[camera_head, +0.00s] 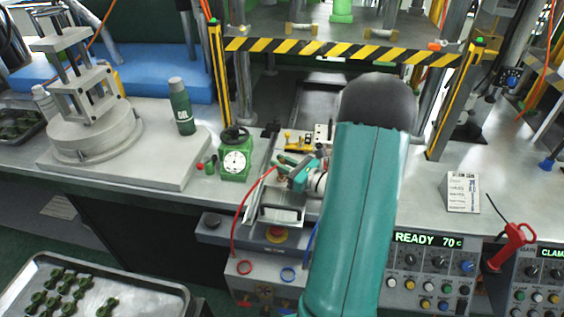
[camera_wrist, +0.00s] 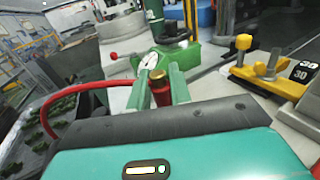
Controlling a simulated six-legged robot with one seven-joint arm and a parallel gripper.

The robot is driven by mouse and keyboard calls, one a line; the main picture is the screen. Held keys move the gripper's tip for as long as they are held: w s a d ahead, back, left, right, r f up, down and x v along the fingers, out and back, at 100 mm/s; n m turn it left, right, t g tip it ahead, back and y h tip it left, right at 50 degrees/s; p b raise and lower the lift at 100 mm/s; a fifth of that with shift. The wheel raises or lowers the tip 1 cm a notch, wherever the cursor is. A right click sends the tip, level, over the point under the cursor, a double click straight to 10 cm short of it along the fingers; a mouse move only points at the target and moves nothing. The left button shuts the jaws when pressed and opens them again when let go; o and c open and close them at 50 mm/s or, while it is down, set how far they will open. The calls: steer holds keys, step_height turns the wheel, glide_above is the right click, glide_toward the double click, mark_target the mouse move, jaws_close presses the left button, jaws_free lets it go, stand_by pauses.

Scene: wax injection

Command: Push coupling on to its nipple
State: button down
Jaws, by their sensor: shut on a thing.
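My gripper (camera_head: 293,168) is in front of the press, right of the green gauge unit. In the wrist view its two green fingers (camera_wrist: 160,88) are shut on the coupling (camera_wrist: 161,94), a red body with a brass top. A red hose (camera_wrist: 75,88) runs in from the left towards the coupling and passes behind a finger. In the head view the red hose (camera_head: 241,205) hangs from the gripper to the grey box below the bench. I cannot make out the nipple for certain; no joint between it and the coupling is visible.
The green gauge unit (camera_head: 236,160) with a black handwheel stands close left of my gripper. A yellow clamp (camera_wrist: 245,65) is to the right in the wrist view. A green bottle (camera_head: 181,106) and striped barrier (camera_head: 340,47) stand farther back. The grey box carries a red ring (camera_head: 244,267) and blue ring (camera_head: 288,275).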

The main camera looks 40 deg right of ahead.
steer(key=shift+f, duration=0.7)
steer(key=c, duration=1.2)
jaws_free()
steer(key=shift+r, duration=0.55)
step_height(320, 180, up, 3)
steer(key=shift+s+a+f, duration=0.1)
steer(key=shift+f, duration=0.1)
steer(key=s+a+r, duration=0.2)
steer(key=s+r, duration=0.1)
steer(key=s+a+r, duration=0.3)
steer(key=s, duration=0.1)
steer(key=s+a+r, duration=0.2)
steer(key=s+r, duration=0.1)
steer(key=s, duration=0.1)
steer(key=shift+s+a+r, duration=0.15)
steer(key=shift+a+r, duration=0.05)
steer(key=shift+a, duration=0.2)
